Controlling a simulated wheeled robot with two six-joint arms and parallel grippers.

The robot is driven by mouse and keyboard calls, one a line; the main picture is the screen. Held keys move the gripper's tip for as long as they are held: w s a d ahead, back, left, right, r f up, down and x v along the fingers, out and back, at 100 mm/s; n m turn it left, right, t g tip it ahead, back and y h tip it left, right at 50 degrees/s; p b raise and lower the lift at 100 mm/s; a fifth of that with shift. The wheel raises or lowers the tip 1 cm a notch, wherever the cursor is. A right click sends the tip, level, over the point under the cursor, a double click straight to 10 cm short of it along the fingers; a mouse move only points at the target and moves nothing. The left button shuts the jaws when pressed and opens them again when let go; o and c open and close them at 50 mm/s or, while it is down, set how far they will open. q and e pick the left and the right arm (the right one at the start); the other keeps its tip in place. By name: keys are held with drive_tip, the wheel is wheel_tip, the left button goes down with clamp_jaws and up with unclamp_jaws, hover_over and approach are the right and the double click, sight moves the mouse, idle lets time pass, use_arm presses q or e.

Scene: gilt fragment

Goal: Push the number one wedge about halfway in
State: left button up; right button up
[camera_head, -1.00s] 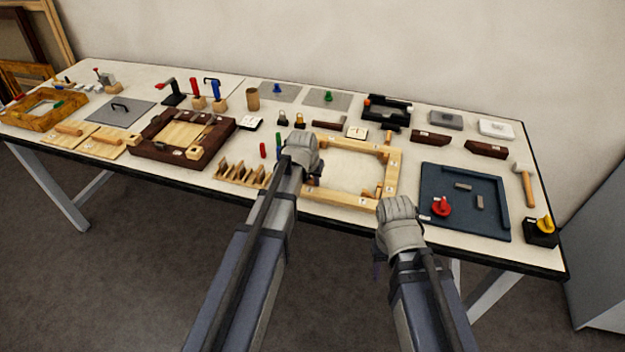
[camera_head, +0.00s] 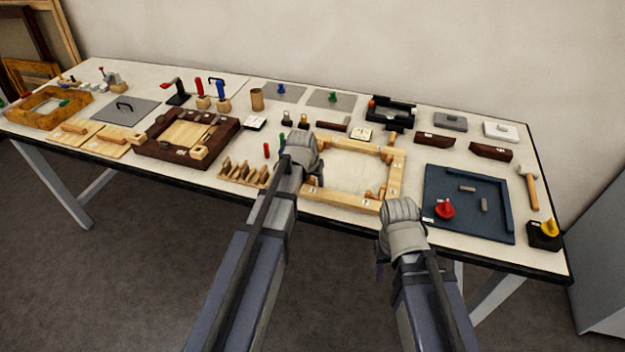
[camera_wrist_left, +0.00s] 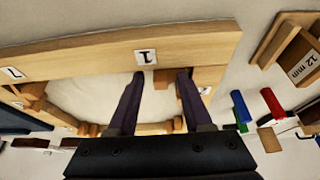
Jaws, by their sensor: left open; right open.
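The light wooden frame (camera_head: 398,180) lies flat on the table, with small wedges at its corners. In the left wrist view, a label reading 1 (camera_wrist_left: 146,57) sits on the frame's near rail. A small brown wooden piece (camera_wrist_left: 161,80), seemingly the number one wedge, shows inside that rail between my left fingers, closer to the right one. My left gripper (camera_wrist_left: 160,74) is open over the near-left corner; in the head view its hand (camera_head: 303,158) hides this corner. Contact with the wedge cannot be told. My right gripper (camera_head: 400,222) is open and empty before the table's front edge.
A slotted wooden rack (camera_head: 240,174) stands left of the frame, with red and green pegs behind it. A blue tray (camera_head: 460,220) with a red knob lies to the right. A dark brown frame (camera_head: 160,150) is farther left. The frame's middle is clear.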

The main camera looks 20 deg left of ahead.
sight(309, 189)
use_arm(q)
drive_tip(key=shift+p+v, duration=3.6)
drive_tip(key=shift+v, duration=0.35)
drive_tip(key=shift+f, duration=0.1)
drive_tip(key=s+d+m+g, duration=0.1)
drive_tip(key=s+d+g, duration=0.1)
drive_tip(key=s+d, duration=0.5)
drive_tip(key=s+d+f+m+g+y, duration=0.1)
drive_tip(key=s+d, duration=0.6)
drive_tip(key=s, duration=0.7)
drive_tip(key=shift+d+f+m+g+y, duration=0.3)
drive_tip(key=shift+m+g, duration=0.4)
drive_tip(key=shift+g, duration=0.2)
drive_tip(key=shift+s+f, duration=0.1)
